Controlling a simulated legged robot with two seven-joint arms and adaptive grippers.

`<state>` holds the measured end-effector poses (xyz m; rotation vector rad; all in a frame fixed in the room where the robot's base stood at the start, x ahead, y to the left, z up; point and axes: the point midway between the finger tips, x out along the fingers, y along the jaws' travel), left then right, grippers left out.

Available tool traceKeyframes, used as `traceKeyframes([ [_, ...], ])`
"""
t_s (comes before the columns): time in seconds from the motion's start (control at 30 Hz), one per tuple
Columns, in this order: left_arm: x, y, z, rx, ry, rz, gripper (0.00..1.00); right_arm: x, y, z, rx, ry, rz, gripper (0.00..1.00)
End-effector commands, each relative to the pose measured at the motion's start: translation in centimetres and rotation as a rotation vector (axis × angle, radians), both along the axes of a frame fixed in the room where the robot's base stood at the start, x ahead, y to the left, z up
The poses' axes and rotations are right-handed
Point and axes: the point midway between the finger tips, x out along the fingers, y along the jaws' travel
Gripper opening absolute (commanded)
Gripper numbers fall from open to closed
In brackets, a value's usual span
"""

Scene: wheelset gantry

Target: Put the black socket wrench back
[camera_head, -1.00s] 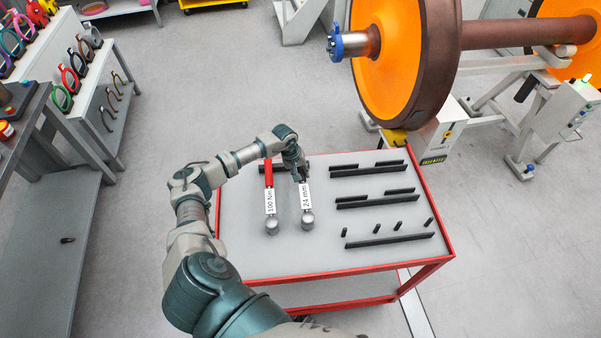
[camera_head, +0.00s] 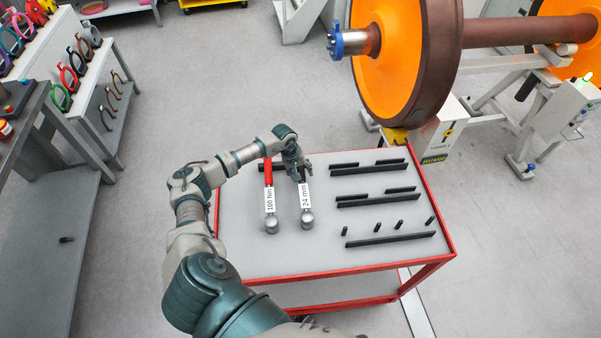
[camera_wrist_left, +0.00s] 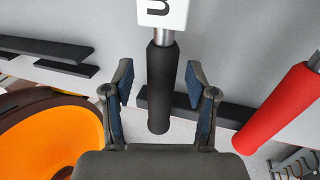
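The black socket wrench with the white "24 mm" label (camera_head: 306,197) lies on the grey top of the red-edged table (camera_head: 283,270), its round silver head towards me. My left gripper (camera_head: 302,175) is over its handle end and hides most of the handle in the head view. In the left wrist view the black handle (camera_wrist_left: 162,88) stands between the two open fingers of the left gripper (camera_wrist_left: 159,70), with a gap on each side. A red-handled wrench labelled "100 Nm" (camera_head: 269,197) lies just left of it. My right gripper is not in view.
A dark bar (camera_wrist_left: 215,109) lies beyond the handle end. Several black bars (camera_head: 385,240) lie on the table's right half. An orange and brown wheel (camera_head: 405,60) stands behind the table. The table top's front left part is clear.

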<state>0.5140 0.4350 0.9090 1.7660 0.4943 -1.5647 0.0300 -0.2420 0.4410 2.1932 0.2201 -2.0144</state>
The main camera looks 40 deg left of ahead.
Motion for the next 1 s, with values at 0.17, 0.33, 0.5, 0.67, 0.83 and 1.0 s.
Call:
traceKeyframes([
  [0.17, -0.1, 0.1, 0.2, 0.001, 0.001, 0.000, 0.57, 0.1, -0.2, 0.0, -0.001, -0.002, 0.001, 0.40],
  [0.33, -0.5, 0.6, 2.6, 0.002, -0.002, 0.000, 0.57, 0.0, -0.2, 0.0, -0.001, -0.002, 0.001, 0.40],
  [0.5, -1.2, 1.3, 6.5, 0.002, -0.002, 0.000, 0.57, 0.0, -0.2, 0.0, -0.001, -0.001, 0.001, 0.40],
  [0.67, -1.8, 1.8, 9.4, 0.002, -0.002, 0.000, 0.57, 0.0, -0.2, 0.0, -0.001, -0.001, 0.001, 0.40],
  [0.83, -2.1, 2.1, 11.1, 0.000, 0.000, 0.000, 0.57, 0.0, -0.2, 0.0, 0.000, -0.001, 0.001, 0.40],
  [1.0, -2.2, 2.1, 11.5, 0.000, 0.001, 0.000, 0.57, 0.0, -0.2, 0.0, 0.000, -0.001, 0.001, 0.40],
])
